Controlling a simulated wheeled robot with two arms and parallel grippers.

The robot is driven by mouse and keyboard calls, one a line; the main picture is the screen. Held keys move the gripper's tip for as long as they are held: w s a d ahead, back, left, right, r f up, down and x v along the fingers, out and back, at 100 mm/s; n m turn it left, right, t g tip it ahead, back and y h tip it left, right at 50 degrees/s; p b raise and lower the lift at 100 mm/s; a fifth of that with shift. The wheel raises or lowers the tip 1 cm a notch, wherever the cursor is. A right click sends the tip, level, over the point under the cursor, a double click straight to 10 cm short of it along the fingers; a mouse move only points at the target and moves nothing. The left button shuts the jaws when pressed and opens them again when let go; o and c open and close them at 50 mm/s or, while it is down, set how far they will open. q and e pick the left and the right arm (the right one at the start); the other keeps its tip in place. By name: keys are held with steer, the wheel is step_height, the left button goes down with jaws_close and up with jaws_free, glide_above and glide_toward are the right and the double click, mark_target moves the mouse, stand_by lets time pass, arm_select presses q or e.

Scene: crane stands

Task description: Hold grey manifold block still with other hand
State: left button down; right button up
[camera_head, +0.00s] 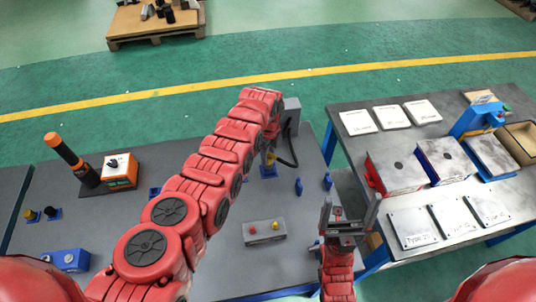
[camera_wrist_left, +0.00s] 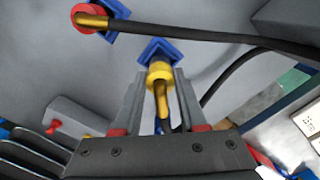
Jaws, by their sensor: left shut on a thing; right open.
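The grey manifold block (camera_head: 264,239), with a red and a yellow port on top, sits on the grey bench. It also shows in the left wrist view (camera_wrist_left: 82,118). My left gripper (camera_head: 269,158) is beyond the block, shut on a yellow hose fitting (camera_wrist_left: 159,76) at a blue holder (camera_wrist_left: 158,50). I cannot tell whether the fitting is still seated in the holder. A black hose trails from it. My right gripper (camera_head: 346,214) is open and empty, to the right of the block and apart from it.
A red hose fitting (camera_wrist_left: 88,17) sits in another blue holder. An orange-topped post (camera_head: 63,149) and an orange box (camera_head: 119,171) stand at the bench's left. A second table (camera_head: 384,151) with boxes and labelled plates stands at right, across a narrow gap.

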arm_select(q)
steer(key=shift+f, duration=0.15)
steer(key=shift+f+b, duration=1.45)
steer(key=shift+b, duration=0.2)
steer(key=shift+c, duration=1.9)
jaws_free()
steer(key=shift+r, duration=0.15)
step_height(320, 180, up, 5)
steer(key=p, duration=0.5)
